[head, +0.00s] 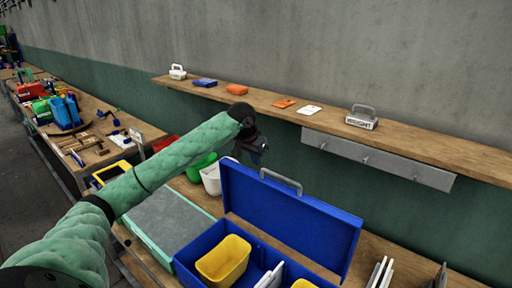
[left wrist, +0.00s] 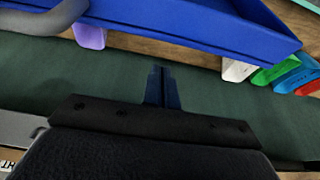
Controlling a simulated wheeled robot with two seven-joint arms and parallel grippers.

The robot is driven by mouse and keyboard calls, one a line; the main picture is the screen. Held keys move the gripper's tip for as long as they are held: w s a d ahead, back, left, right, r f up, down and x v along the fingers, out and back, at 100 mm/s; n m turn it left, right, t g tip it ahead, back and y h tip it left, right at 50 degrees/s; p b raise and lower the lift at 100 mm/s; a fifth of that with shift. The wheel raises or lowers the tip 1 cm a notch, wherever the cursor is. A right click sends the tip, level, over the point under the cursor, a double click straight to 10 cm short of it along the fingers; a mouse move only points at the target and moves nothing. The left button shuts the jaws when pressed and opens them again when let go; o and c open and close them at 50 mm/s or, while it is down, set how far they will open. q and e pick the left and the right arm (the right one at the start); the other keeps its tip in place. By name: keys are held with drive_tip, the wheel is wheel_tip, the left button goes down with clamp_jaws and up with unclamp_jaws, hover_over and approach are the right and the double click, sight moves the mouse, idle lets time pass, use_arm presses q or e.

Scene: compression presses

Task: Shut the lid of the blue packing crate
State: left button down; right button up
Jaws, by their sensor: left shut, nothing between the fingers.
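The blue packing crate (head: 190,262) stands on the bench at the bottom of the head view. Its lid (head: 290,222) stands raised at the back edge, with a grey handle (head: 281,182) along its top. Yellow bins and white upright pieces sit in the crate. My left gripper (head: 258,156) is shut and empty, just above and behind the lid's top left, near the handle. In the left wrist view the shut fingers (left wrist: 162,88) point at the blue lid (left wrist: 200,22), with a visible gap in the picture. The handle (left wrist: 40,20) shows at upper left. My right gripper is not in view.
A wooden shelf (head: 385,135) with small items and a grey weight (head: 362,118) runs along the wall behind. Green and white bins (head: 211,178) stand left of the lid. A grey flat-topped case (head: 165,225) lies left of the crate. White upright pieces (head: 378,272) stand at right.

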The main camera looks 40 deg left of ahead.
use_arm(q)
drive_tip(key=shift+s+f+p, duration=0.1)
drive_tip(key=shift+s+p, duration=0.7)
drive_tip(key=shift+s, duration=0.7)
